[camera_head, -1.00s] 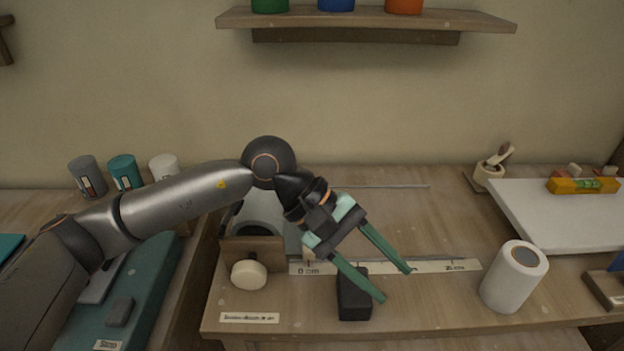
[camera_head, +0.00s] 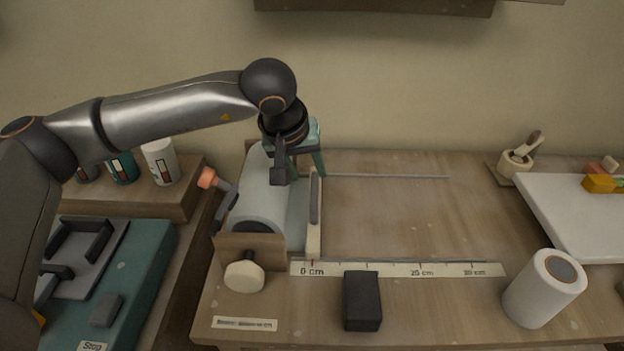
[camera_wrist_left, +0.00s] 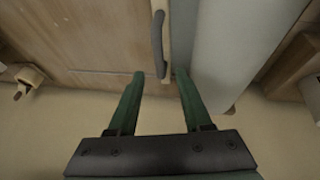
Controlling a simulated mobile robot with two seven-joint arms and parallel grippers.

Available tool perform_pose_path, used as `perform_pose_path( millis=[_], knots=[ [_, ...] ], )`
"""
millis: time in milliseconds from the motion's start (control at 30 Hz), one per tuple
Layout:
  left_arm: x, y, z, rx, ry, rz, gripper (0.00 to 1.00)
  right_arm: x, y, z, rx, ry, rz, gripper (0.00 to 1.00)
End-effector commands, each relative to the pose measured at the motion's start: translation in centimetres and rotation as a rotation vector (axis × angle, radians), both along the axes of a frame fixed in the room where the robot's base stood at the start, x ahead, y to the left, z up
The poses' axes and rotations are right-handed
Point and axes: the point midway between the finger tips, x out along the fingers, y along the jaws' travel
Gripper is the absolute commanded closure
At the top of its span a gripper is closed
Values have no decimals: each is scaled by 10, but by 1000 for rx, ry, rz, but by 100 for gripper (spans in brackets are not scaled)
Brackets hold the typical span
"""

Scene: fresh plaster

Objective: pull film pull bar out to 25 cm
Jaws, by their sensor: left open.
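The film pull bar (camera_head: 314,240) is a pale upright strip with a dark grey handle (camera_head: 315,200), beside the grey film roll (camera_head: 262,200). Its lower end stands at the 0 cm mark of the ruler (camera_head: 365,269). My left gripper (camera_head: 307,177) is open at the far end of the bar, fingers pointing down. In the left wrist view, the open green fingers (camera_wrist_left: 160,74) lie either side of the bar's handle (camera_wrist_left: 158,45) near its end, apart from it. Whether the fingers are low enough to flank the handle is hard to tell. My right gripper is not in view.
A black block (camera_head: 362,300) and a white roll (camera_head: 543,288) stand near the front edge. A cream knob (camera_head: 244,277) and an orange-tipped crank (camera_head: 207,178) flank the film roll's holder. A white board (camera_head: 585,225) lies at right.

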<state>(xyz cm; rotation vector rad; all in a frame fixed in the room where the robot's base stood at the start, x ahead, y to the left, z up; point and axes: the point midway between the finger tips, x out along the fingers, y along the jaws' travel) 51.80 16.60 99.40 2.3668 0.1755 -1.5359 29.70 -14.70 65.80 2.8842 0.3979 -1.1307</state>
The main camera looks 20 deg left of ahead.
Motion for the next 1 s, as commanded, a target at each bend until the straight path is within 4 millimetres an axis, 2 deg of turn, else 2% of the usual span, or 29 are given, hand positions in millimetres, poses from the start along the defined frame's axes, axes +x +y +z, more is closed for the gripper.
perform_pose_path(
  millis=[100,300,667,1000],
  knots=[
    [9,-2,-21,0,3,-1,50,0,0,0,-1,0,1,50],
    [19,-4,-42,-2,1,-2,50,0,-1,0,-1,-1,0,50],
    [21,-4,-47,-1,-1,-2,50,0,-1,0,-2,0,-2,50],
    [21,-4,-46,-1,-1,-2,86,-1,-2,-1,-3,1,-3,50]
  ],
)
